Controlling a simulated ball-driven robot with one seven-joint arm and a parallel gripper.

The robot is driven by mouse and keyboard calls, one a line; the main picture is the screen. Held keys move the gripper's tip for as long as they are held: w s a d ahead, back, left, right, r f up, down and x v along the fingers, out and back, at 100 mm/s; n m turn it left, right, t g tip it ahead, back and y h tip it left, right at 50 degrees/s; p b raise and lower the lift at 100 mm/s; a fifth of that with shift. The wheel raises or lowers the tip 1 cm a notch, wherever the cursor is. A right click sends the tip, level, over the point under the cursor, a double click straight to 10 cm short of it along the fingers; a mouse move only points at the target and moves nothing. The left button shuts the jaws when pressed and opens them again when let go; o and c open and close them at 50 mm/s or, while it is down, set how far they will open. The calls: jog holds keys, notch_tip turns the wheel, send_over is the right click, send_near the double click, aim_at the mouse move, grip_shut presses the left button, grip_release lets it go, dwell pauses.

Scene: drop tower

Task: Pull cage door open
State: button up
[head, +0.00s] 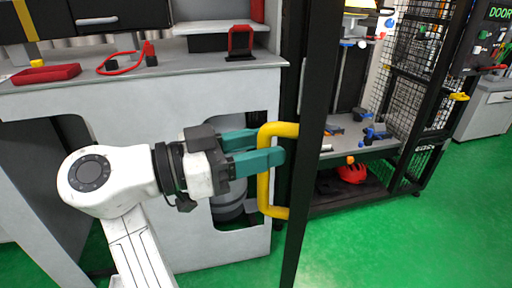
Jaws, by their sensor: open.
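The cage door shows as a tall black frame post (308,150) right of the middle in the head view. A yellow D-shaped handle (264,190) is fixed to its left side. My gripper (268,150) reaches in from the left with teal fingers. The fingers are apart, and their tips are at the upper part of the handle's upright bar. One finger passes over the bar in the picture. I cannot tell whether they touch it. The far parts of the fingertips are partly hidden by the handle.
A grey bench (180,80) stands behind my arm, with a red tray (46,74), a red cable (125,62) and a red stand (240,42) on it. Inside the cage, a grey shelf (350,150) holds small parts, with a red helmet (352,173) below. Green floor (400,250) is clear at the right.

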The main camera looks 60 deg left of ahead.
jog(key=shift+s+f, duration=0.1)
jog(key=shift+s, duration=0.15)
jog(key=s+a, duration=0.1)
jog(key=s, duration=0.9)
jog(key=shift+s+a+b, duration=0.2)
jog(key=shift+a+b, duration=0.1)
jog(key=shift+b, duration=0.05)
dwell(0.3)
